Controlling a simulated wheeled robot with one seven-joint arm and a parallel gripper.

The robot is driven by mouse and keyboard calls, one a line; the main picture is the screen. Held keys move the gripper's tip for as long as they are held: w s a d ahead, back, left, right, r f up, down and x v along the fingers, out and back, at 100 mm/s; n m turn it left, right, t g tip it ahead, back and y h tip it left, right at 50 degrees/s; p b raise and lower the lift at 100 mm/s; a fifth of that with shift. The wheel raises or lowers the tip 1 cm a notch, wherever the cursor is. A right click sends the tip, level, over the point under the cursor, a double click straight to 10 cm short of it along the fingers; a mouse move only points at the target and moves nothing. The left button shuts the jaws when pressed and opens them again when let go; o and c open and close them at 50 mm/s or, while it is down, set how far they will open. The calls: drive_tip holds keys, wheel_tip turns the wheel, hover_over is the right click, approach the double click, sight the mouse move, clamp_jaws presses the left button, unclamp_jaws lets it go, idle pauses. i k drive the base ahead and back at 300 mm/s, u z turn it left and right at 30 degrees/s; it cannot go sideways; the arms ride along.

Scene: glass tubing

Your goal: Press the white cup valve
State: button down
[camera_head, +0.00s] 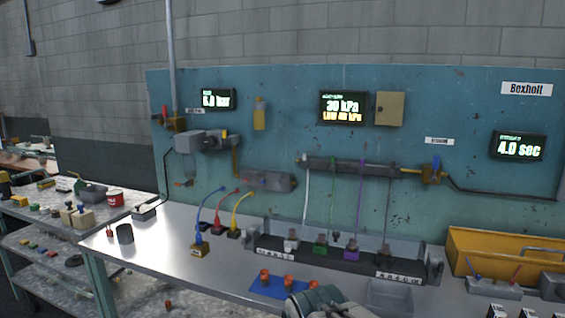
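A dark rack (330,262) on the bench holds a row of small cups or fittings with tubes rising from them. The one with the white tube (306,200) looks pale or white (291,240) and stands at the left of the row. Beside it are a green one (320,245), a purple one (351,245) and a dark one (385,250). The tubes rise to a dark manifold (350,167) on the panel. No label that reads as white cup valve is legible. My gripper (322,300) shows partly at the bottom edge, below and in front of the rack; its fingers cannot be made out.
A blue mat (262,292) with several orange-topped pieces lies left of my gripper. A clear tray (388,296) is to its right. Blue, red and yellow cabled connectors (200,247) stand left of the rack. A yellow bin (480,245) is at right. The bench's left is mostly clear.

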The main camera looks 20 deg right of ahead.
sight(305, 164)
drive_tip(key=z, duration=0.2)
drive_tip(key=i, duration=1.25)
drive_tip(key=u, duration=0.1)
